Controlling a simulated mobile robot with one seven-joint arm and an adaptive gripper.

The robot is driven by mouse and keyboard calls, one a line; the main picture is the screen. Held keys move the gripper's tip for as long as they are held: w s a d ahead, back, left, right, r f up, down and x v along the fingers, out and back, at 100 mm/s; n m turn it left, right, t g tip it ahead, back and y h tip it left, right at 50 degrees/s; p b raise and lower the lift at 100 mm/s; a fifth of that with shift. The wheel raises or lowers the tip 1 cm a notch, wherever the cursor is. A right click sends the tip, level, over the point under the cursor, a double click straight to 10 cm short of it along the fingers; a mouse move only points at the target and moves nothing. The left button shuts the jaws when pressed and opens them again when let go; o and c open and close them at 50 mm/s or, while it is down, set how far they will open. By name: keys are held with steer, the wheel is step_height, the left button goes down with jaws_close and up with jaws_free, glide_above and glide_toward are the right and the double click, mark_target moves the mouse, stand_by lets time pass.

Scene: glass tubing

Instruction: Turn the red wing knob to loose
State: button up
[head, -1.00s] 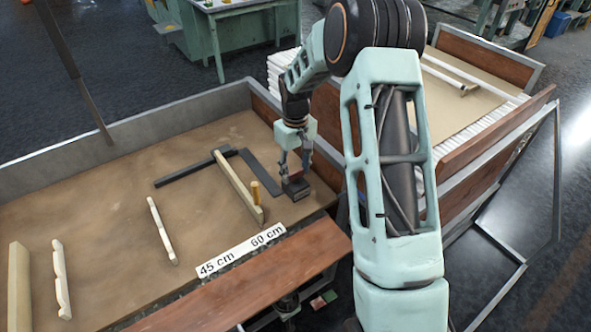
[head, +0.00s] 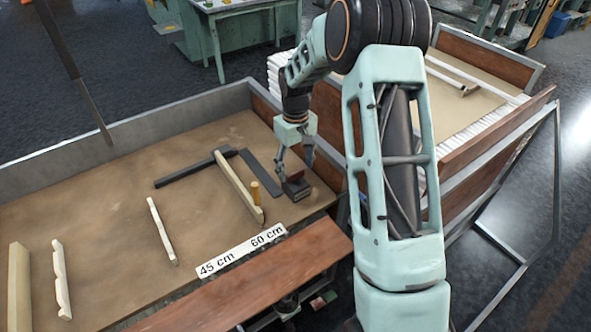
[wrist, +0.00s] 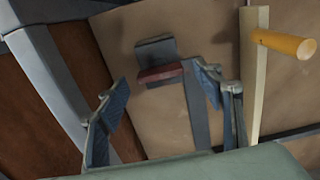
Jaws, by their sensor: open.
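The red wing knob (wrist: 161,73) is a short flat red bar in front of a dark grey block (wrist: 154,48) in the wrist view. In the head view that block (head: 297,190) sits near the table's right end, and the knob is mostly hidden or too small to make out. My gripper (head: 296,172) is over the block, pointing down. In the wrist view my gripper (wrist: 159,75) is open, with one finger left of the knob and one right. The right fingertip appears closer to the knob than the left. I cannot tell whether either finger touches it.
A size label (head: 240,250) and a reddish-brown board (head: 250,283) lie along the front edge.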

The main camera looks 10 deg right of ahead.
mark_target(296, 172)
step_height(296, 172, up, 11)
steer(key=shift+f, duration=0.2)
stand_by(0.4)
